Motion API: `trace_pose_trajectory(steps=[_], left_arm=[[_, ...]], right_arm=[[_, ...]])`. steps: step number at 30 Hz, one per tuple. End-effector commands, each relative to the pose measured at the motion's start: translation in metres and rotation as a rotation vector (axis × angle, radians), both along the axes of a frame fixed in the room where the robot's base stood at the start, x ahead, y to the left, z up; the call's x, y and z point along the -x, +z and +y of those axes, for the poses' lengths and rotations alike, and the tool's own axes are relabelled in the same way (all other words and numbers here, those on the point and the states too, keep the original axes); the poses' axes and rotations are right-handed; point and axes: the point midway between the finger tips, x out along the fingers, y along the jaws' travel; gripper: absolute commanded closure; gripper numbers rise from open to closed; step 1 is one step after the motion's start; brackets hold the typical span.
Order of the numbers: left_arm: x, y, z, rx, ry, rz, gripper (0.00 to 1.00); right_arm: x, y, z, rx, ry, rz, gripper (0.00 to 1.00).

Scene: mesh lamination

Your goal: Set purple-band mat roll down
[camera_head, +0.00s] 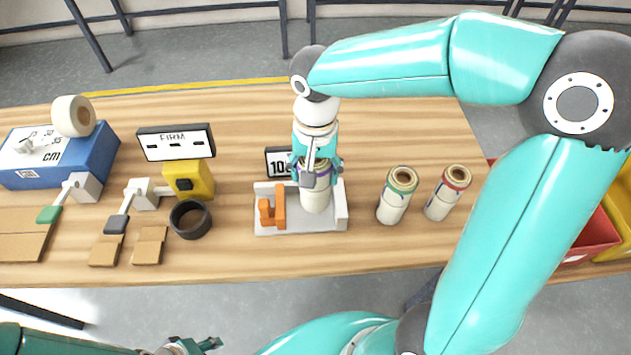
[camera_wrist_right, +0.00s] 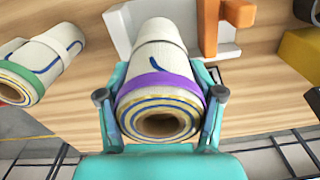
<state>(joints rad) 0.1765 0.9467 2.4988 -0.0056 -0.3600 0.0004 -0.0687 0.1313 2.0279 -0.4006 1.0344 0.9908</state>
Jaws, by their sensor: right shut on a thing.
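The purple-band mat roll (camera_head: 317,189) stands upright in the head view, at the right part of a grey tray-like fixture (camera_head: 302,223) with an orange clamp (camera_head: 273,212). My right gripper (camera_head: 316,172) comes from above and is shut on the roll near its banded top. In the right wrist view the purple band (camera_wrist_right: 160,88) shows between the two fingers of the right gripper (camera_wrist_right: 160,105). Whether the roll's lower end touches the fixture is hard to tell. My left gripper (camera_head: 208,345) is at the bottom edge of the head view, away from the table; its opening is unclear.
A green-band roll (camera_head: 394,200) and a red-band roll (camera_head: 443,198) stand to the right. A small display (camera_head: 279,162) sits behind the fixture. A black ring (camera_head: 190,219), a yellow device (camera_head: 190,179) and a blue box (camera_head: 60,160) are left. Red and yellow bins (camera_head: 590,238) are far right.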

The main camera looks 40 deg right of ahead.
Motion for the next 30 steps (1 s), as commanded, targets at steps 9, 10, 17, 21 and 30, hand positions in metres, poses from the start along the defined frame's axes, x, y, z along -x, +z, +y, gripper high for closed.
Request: trace_pose_trajectory(steps=[9,10,17,21,30], left_arm=[[0.0,-0.001,0.0,0.0,0.0,0.0,0.6],[0.0,-0.001,0.0,0.0,0.0,0.0,0.6],[0.0,-0.001,0.0,0.0,0.0,0.0,0.6],[0.0,-0.001,0.0,0.0,0.0,0.0,0.6],[0.0,-0.001,0.0,0.0,0.0,0.0,0.6]], right_arm=[[0.001,-0.039,-0.001,0.0,-0.001,0.003,0.79],[0.001,-0.04,-0.001,0.0,-0.001,0.001,0.79],[0.001,-0.041,0.0,-0.001,-0.001,0.002,0.3],[0.001,-0.041,0.0,-0.001,-0.001,0.002,0.06],[0.001,-0.04,0.0,0.0,-0.001,0.001,0.04]])
